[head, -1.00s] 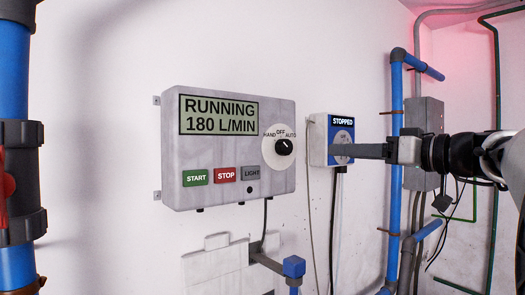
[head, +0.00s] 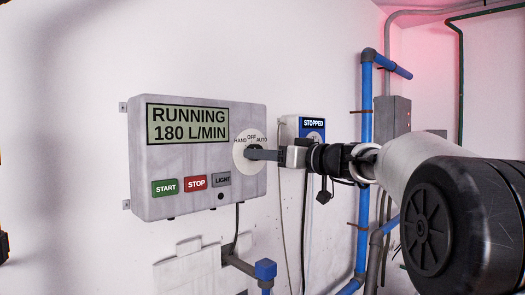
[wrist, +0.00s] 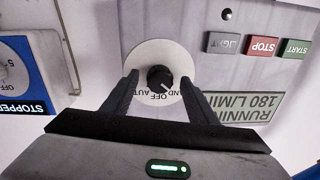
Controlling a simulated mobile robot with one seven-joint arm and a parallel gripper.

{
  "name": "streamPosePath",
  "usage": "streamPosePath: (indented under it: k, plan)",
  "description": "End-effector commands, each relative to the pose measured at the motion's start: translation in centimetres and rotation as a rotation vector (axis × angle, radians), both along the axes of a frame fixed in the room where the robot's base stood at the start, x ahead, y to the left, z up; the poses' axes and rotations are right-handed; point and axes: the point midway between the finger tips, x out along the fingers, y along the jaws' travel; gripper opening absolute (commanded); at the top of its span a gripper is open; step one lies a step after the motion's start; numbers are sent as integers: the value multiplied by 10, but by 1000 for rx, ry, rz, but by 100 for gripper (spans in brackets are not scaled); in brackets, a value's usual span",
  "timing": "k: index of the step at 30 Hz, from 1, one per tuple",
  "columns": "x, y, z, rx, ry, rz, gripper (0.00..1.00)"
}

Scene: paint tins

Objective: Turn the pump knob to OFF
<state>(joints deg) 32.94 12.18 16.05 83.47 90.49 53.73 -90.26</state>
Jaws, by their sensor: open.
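The pump control box (head: 155,197) hangs on the wall, its screen (head: 187,123) reading RUNNING 180 L/MIN. Its black knob (wrist: 158,78) sits on a white round dial (head: 239,157) marked HAND, OFF and AUTO. In the wrist view, which is upside down, a pale mark on the knob slants to the lower right; I cannot tell for sure which label it meets. My gripper (wrist: 159,82) is open, with one finger on each side of the knob and visible gaps between. In the head view my gripper (head: 256,154) partly hides the dial and covers most of the knob.
START (head: 165,187), STOP (head: 195,182) and LIGHT (head: 221,179) buttons sit below the screen. A blue-and-white box (head: 312,124) reading STOPPED hangs to the right, behind my arm. Blue pipes (head: 366,150) run up the wall farther right.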

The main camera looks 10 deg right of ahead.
Motion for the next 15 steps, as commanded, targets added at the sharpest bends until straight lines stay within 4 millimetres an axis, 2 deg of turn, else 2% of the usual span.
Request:
streamPosePath:
  k: [11,15]
  plan:
    - [5,4,-1,0,0,0,53]
    - [5,3,-1,0,0,0,30]
